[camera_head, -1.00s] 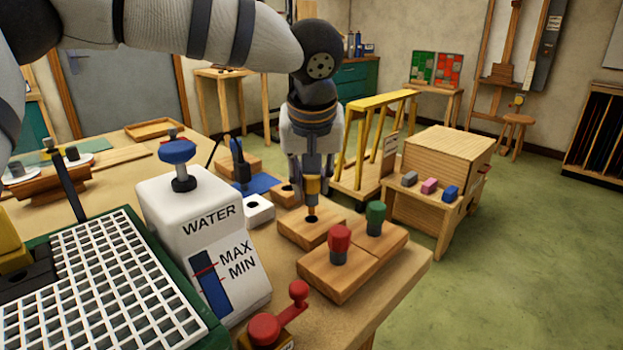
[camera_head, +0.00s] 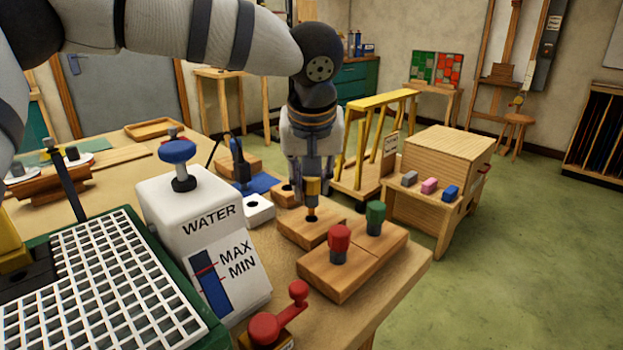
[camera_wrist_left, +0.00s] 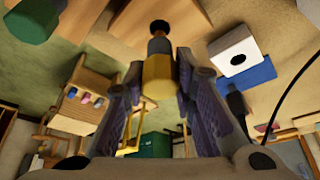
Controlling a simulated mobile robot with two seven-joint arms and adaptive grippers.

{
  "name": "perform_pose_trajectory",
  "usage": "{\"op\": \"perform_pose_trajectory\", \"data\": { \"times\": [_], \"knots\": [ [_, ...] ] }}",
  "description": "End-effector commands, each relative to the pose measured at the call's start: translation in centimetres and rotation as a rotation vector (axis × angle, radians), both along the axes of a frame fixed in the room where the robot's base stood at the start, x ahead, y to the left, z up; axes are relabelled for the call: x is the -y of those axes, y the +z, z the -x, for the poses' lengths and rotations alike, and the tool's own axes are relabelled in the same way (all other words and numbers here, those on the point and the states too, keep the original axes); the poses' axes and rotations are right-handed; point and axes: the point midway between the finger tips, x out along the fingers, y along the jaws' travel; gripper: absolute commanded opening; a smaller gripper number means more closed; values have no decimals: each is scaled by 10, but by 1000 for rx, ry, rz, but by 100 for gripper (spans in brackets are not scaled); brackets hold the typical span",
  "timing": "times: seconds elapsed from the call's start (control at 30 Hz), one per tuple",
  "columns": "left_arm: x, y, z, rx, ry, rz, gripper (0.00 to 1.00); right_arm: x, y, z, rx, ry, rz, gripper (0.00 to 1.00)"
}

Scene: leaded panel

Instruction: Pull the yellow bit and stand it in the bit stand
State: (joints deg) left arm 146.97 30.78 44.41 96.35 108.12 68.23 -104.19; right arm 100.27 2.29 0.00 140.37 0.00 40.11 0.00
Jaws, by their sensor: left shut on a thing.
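My left gripper (camera_head: 313,180) points down and is shut on the yellow bit (camera_head: 313,187). The bit is upright, with its grey and dark lower end at a wooden block (camera_head: 327,230). I cannot tell whether the tip is inside the hole there. In the left wrist view the yellow bit (camera_wrist_left: 158,75) sits between both fingers (camera_wrist_left: 158,95), its dark tip against the wood. A wooden block (camera_head: 335,280) in front holds a red bit (camera_head: 339,238) and a green bit (camera_head: 375,216). I cannot tell which block is the bit stand. My right gripper is not in view.
A white water tank (camera_head: 215,215) with a blue knob and a white grid (camera_head: 100,285) stand at left. A red crank (camera_head: 280,318) is in front. A white block with a hole (camera_head: 259,209) and a blue mat (camera_head: 262,184) lie left of the gripper. A yellow-topped rack (camera_head: 380,100) stands behind.

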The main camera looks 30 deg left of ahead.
Motion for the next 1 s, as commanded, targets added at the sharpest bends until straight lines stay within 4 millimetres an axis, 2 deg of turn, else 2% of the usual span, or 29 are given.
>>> {"op": "perform_pose_trajectory", "data": {
  "times": [1.0],
  "knots": [
    [0,-26,0,0,-1,0,0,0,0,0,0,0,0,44]
  ]
}}
